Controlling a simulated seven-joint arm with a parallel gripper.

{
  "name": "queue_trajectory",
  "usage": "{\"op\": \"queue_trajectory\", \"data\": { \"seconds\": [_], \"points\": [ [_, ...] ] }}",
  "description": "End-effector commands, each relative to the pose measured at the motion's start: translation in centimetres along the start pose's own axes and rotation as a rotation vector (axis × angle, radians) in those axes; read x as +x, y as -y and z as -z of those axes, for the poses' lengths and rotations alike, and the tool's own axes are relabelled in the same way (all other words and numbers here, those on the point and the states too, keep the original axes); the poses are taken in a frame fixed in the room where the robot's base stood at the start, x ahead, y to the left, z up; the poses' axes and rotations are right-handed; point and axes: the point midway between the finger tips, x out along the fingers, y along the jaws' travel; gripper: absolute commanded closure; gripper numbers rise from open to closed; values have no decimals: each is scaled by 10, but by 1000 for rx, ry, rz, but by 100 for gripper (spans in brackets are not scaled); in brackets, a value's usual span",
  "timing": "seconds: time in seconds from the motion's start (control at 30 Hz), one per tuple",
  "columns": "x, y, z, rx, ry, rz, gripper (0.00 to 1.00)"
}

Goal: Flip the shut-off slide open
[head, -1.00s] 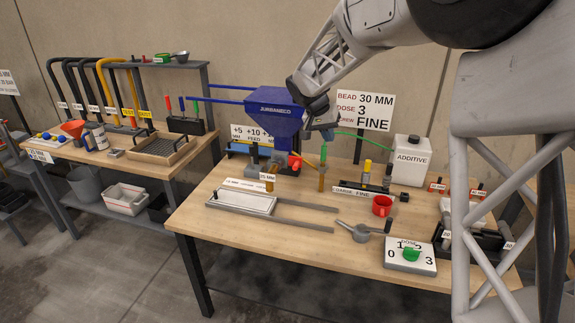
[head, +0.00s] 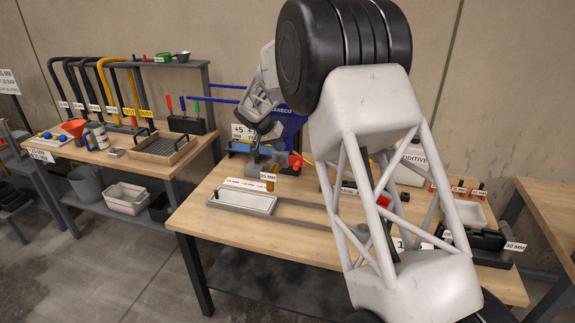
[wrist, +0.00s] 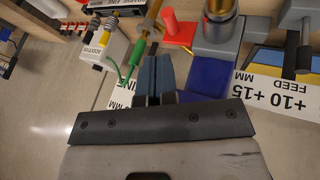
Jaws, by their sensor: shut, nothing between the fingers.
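I cannot tell for certain which part is the shut-off slide.
A long grey tray (head: 243,204) lies on the bench front. The white additive can (head: 413,160) and the dose box are partly hidden behind my arm.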

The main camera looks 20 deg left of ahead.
Motion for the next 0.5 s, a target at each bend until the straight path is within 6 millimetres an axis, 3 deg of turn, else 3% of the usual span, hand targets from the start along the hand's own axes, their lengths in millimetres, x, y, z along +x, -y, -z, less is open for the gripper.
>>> {"op": "queue_trajectory", "data": {
  "seconds": [0.2,0.5],
  "points": [
    [6,27,-1,3,-15,-7,100],
    [7,32,-1,5,-19,-8,100]
  ]
}}
